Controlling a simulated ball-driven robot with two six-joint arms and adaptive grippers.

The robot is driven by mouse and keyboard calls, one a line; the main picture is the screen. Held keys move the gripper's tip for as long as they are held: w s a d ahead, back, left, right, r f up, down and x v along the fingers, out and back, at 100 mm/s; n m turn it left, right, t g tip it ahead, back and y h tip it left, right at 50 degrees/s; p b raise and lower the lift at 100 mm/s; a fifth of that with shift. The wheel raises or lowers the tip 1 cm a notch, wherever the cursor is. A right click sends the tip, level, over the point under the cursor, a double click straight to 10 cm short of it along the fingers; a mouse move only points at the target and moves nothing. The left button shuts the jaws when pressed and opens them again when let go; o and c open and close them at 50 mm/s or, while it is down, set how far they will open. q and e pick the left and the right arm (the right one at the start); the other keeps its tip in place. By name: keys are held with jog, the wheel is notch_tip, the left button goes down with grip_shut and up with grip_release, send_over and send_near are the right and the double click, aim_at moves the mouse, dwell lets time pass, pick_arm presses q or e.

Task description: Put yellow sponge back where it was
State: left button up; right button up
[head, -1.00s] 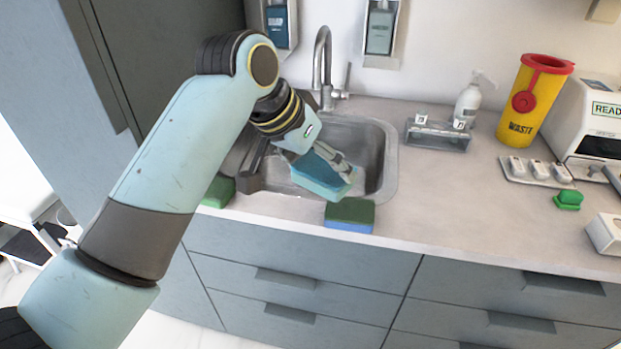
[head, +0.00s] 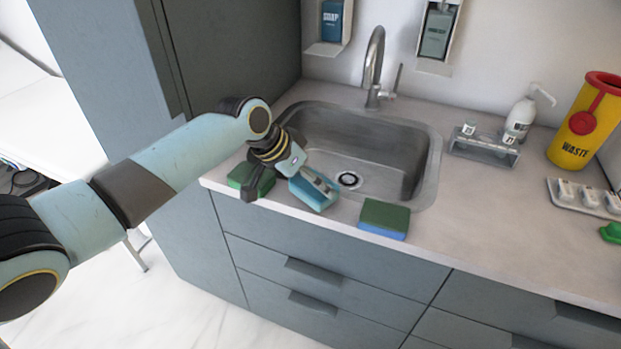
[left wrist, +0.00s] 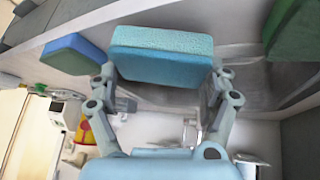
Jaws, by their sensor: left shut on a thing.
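My left gripper (head: 318,184) is shut on a teal-blue sponge (head: 309,197), holding it at the front rim of the sink. The same sponge (left wrist: 160,55) fills the upper middle of the left wrist view, between the two fingers. I see no yellow sponge. A green-topped sponge with a blue base (head: 385,216) lies on the counter to the right of the held one. Another green sponge (head: 240,176) lies to the left, partly hidden by my gripper. I cannot tell whether the held sponge touches the counter. My right gripper is not in view.
The steel sink (head: 400,165) is empty, with a tall tap (head: 374,65) behind it. To the right stand a clear holder (head: 484,146), a white pump bottle (head: 522,112) and a yellow waste bin (head: 585,120).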

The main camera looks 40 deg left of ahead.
pick_arm(q)
jog(key=shift+f, duration=0.3)
jog(key=shift+f, duration=0.45)
jog(key=o, duration=1.4)
jog(key=shift+o, duration=0.2)
jog(key=shift+r, duration=0.25)
jog(key=v, duration=1.2)
jog(key=shift+r, duration=0.2)
